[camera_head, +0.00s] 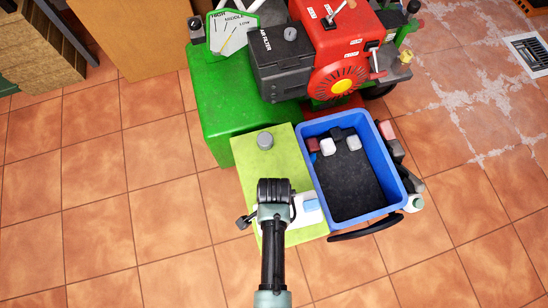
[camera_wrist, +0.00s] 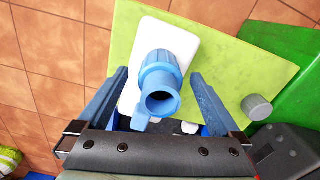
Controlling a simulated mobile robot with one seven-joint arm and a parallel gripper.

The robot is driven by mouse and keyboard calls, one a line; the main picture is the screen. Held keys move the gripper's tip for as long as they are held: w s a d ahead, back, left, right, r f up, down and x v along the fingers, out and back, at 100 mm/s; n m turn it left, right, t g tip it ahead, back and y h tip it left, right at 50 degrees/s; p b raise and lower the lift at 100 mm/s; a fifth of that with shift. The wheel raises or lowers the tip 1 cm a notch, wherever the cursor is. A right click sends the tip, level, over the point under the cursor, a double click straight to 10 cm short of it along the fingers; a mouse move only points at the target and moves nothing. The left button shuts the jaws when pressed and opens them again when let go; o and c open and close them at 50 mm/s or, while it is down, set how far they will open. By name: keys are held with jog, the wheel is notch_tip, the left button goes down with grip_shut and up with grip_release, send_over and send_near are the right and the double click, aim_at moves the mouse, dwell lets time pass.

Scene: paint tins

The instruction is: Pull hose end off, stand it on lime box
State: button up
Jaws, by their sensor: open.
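The blue hose end (camera_wrist: 161,84) is ribbed, with a round opening facing my wrist camera and a small tab at its lower side. In the wrist view it sits over a white plate (camera_wrist: 187,38) on the lime box (camera_wrist: 235,65). My gripper (camera_wrist: 160,76) is open, one finger either side of the hose end, with gaps on both sides. In the head view my gripper (camera_head: 273,190) is over the lime box (camera_head: 255,165) and hides part of the white plate (camera_head: 312,218). A blue part (camera_head: 311,205) shows beside it. I cannot tell what the hose end is fixed to.
A grey cylinder (camera_head: 265,139) stands on the lime box near its far edge. A blue tub (camera_head: 392,175) with dark lining and small blocks is close on the right. A green block (camera_head: 215,110) and red machine (camera_head: 345,40) stand behind. Tiled floor at left is clear.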

jog(key=shift+f+b, duration=0.5)
jog(key=shift+f, duration=1.3)
jog(key=shift+r, duration=0.1)
grip_shut()
